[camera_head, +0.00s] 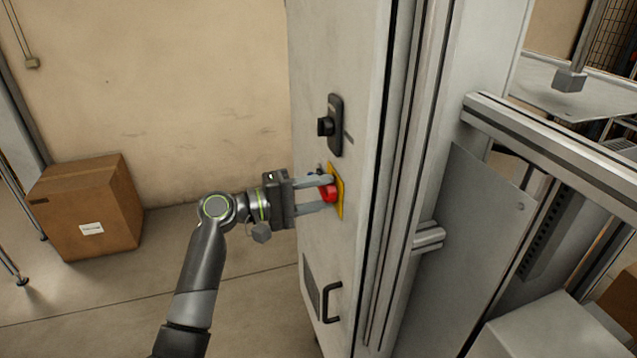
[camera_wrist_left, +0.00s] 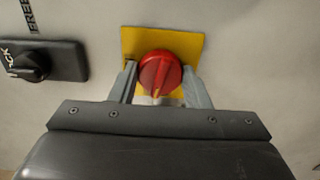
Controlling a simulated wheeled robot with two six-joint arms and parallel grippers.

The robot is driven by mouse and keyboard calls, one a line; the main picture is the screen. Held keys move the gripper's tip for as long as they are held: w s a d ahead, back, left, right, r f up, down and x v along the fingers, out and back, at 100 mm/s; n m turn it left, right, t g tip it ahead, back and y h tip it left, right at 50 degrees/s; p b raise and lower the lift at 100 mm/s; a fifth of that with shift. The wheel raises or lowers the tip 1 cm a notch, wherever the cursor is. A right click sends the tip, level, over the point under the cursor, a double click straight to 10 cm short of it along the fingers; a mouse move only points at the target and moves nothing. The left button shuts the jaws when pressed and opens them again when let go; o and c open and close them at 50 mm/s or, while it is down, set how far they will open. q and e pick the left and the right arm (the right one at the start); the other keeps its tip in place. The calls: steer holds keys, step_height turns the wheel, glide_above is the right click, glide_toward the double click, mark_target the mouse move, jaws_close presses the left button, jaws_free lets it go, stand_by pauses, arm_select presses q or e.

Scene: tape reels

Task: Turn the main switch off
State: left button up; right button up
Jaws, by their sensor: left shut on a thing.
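The main switch is a red rotary knob (camera_head: 328,193) on a yellow plate (camera_head: 340,192), on the side of a tall grey cabinet (camera_head: 313,240). My left gripper (camera_head: 326,194) reaches it from the left and is shut on the red knob. In the left wrist view the red knob (camera_wrist_left: 160,74) sits between the two grey fingers, in front of the yellow plate (camera_wrist_left: 190,45). The ridge on the knob's face looks close to upright in that view. My right gripper is not in view.
A black rotary knob (camera_head: 326,126) on a black plate is higher on the same cabinet face; it also shows in the left wrist view (camera_wrist_left: 30,66). A black handle (camera_head: 332,303) is below. A cardboard box (camera_head: 85,208) stands on the floor at left. Aluminium framing (camera_head: 560,140) is at right.

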arm_select(q)
steer(key=shift+n+p, duration=0.75)
steer(key=shift+n, duration=0.35)
steer(key=o, duration=1)
steer(key=b+v, duration=0.6)
steer(key=v, duration=1.1)
steer(key=shift+a, duration=0.2)
